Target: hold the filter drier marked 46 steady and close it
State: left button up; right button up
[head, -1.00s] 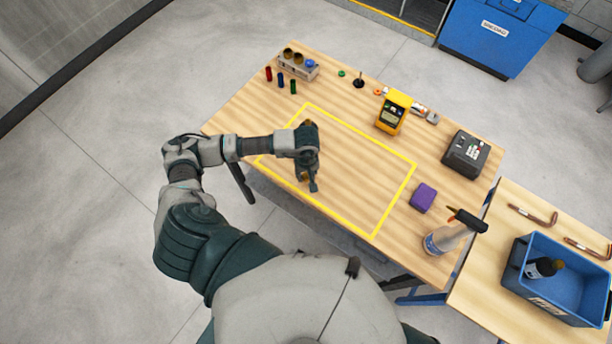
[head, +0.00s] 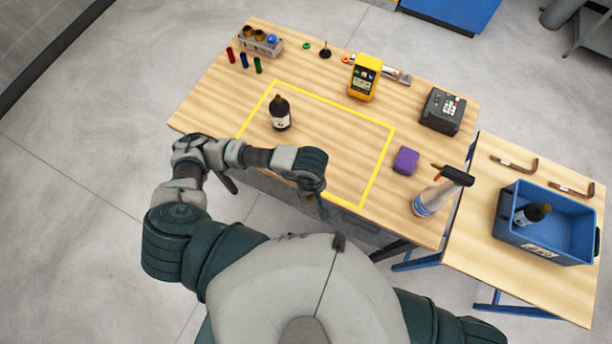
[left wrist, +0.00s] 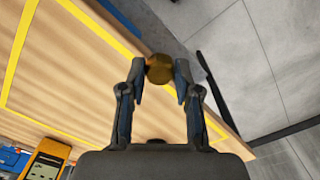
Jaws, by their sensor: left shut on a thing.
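A dark bottle-shaped filter drier (head: 281,118) with a white label and a brownish top stands upright inside the yellow outline, in its far left part. Its number is too small to read. My left gripper (head: 318,205) is near the table's front edge, apart from the drier. In the left wrist view, its fingers (left wrist: 159,78) are shut on a brass hex piece (left wrist: 159,67), seen end-on; I cannot tell its length. A second dark bottle-shaped thing (head: 532,213) with a white label lies in the blue bin. My right gripper is not in view.
A holder (head: 260,47) with round pieces and red, blue and green cylinders are at the far left. A yellow meter (head: 363,80), black device (head: 441,110), purple block (head: 405,160) and spray bottle (head: 434,196) are at the right. The blue bin (head: 507,222) is on the side table.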

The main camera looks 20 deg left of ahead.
pick_arm(q)
jog(key=shift+a, duration=0.2)
jog(key=w+a+r+m, duration=0.4)
jog(key=w, duration=0.5)
jog(key=w+a+r+m, duration=0.4)
jog(key=w+a, duration=0.1)
jog(key=w, duration=0.5)
jog(key=shift+w+a+r, duration=0.15)
jog(key=shift+w+a, duration=0.05)
jog(key=shift+w, duration=0.05)
